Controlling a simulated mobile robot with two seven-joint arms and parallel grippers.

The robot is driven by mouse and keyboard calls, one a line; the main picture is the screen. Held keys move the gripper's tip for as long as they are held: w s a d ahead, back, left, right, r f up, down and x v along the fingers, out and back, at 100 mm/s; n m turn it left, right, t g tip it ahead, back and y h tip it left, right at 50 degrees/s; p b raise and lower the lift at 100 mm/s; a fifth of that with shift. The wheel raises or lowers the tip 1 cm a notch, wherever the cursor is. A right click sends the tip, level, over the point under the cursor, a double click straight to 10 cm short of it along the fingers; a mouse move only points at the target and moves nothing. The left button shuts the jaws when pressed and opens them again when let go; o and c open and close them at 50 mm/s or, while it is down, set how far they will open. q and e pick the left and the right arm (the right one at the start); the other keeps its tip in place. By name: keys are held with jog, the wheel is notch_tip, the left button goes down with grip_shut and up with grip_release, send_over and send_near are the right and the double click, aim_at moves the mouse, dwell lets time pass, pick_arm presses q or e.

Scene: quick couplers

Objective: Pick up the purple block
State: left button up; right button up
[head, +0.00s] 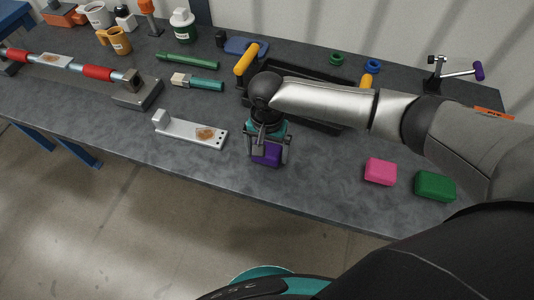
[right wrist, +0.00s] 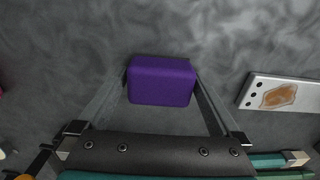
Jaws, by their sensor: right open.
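The purple block (head: 267,154) lies on the grey table near its front edge, below my right gripper. In the right wrist view the purple block (right wrist: 161,80) shows whole, between the two fingers. My right gripper (head: 267,158) is open and points down, with one finger on each side of the block. In the right wrist view the fingertips of the gripper (right wrist: 160,78) are beside the block's left and right ends. I cannot tell whether they touch it. My left gripper is not in view.
A metal bracket (head: 190,132) lies just left of the block. A pink block (head: 380,171) and a green block (head: 435,186) lie to the right. A black tray (head: 318,124) is behind my right arm. The table strip between the purple and pink blocks is clear.

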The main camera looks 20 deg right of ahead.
aim_at(267, 149)
jog(key=c, duration=1.1)
jog(key=shift+r, duration=0.1)
notch_tip(267, 149, up, 20)
jog(key=p, duration=0.6)
